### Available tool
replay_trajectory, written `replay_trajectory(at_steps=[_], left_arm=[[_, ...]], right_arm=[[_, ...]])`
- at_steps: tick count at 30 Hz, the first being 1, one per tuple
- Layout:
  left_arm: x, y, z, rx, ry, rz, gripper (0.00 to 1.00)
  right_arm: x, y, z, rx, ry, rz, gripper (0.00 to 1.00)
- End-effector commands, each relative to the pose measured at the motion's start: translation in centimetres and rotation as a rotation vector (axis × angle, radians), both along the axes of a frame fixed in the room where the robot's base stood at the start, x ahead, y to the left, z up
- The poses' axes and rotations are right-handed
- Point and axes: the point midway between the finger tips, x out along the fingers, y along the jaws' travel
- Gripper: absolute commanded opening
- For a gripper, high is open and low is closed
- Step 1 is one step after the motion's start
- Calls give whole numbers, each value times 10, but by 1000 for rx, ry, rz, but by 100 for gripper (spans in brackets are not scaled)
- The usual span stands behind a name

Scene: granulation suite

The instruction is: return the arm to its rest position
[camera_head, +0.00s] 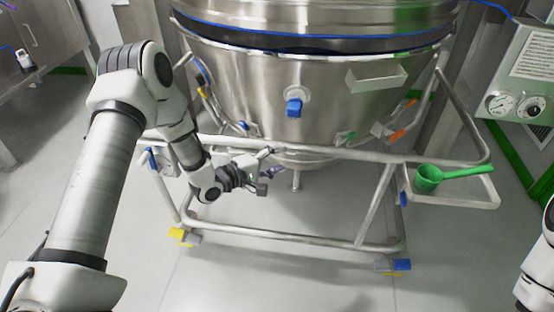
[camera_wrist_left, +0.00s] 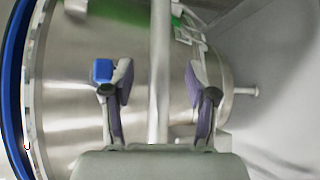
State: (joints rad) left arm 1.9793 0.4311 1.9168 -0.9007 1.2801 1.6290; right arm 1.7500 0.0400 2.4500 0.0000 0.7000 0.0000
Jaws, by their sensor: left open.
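My left arm (camera_head: 95,170) comes in from the left and reaches to the steel frame around the vessel. My left gripper (camera_head: 264,172) is at the frame's upper front rail (camera_head: 330,155), close to it. In the left wrist view the left gripper (camera_wrist_left: 160,82) is open, its two fingers apart. The rail (camera_wrist_left: 160,50) runs between the fingers in that view; I cannot tell whether it lies between them in depth or beyond them. No object is held. Only a piece of my right arm (camera_head: 540,255) shows at the right edge; its gripper is out of frame.
The steel vessel (camera_head: 240,95) stands right behind the rail, with a blue-capped fitting (camera_head: 293,107). A green scoop (camera_head: 430,178) lies in a side tray (camera_head: 470,201) at right. A gauge panel (camera_head: 515,80) is at far right. The floor (camera_head: 130,260) in front is clear.

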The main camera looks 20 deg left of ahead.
Motion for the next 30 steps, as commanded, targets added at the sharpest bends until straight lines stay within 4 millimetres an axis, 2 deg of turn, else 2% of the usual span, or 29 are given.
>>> replay_trajectory(at_steps=[13,15,17,20,23,24,26,27,30], left_arm=[[-1,0,-1,0,2,-1,58],[-4,-3,-8,2,16,-6,58],[-10,-15,-22,13,41,-34,58],[-43,-50,-62,24,167,-73,58],[-103,-72,-123,182,362,-74,58],[-132,-75,-145,296,430,-91,58],[-177,-73,-172,481,524,-145,58],[-207,-69,-185,603,578,-195,58],[-274,-54,-202,878,689,-365,58]], right_arm=[[0,0,0,0,0,0,46],[0,0,0,0,0,0,46],[0,0,0,0,0,0,46],[0,0,0,0,0,0,46],[0,0,0,0,0,0,46],[0,0,0,0,0,0,46],[0,0,0,0,0,0,46],[0,0,0,0,0,0,46],[0,0,0,0,0,0,46]])
